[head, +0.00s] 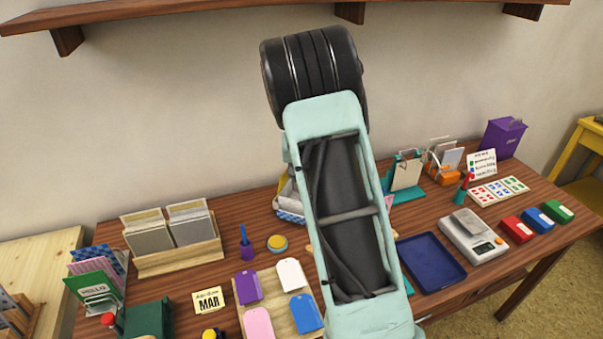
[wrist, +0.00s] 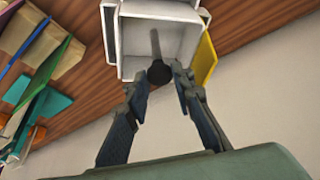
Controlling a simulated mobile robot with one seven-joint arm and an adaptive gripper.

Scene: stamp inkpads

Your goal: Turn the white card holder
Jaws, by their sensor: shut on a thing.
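The white card holder (wrist: 136,42) fills the top middle of the wrist view, its open box-like inside facing the camera. A dark rod with a round end shows inside or behind the holder; I cannot tell which. A yellow piece (wrist: 206,58) sits against its right side. In the head view, part of the holder (head: 290,200) shows left of my arm, above a blue-and-white patterned piece. My arm hides the rest of it and my fingers.
A wooden card rack (head: 180,256) stands to the left, with a blue-handled stamp (head: 246,243) and a round yellow pad (head: 277,243) nearer. Right of my arm are a teal stand (head: 404,193), a blue tray (head: 431,262) and a scale (head: 472,236). A shelf (head: 200,12) hangs above.

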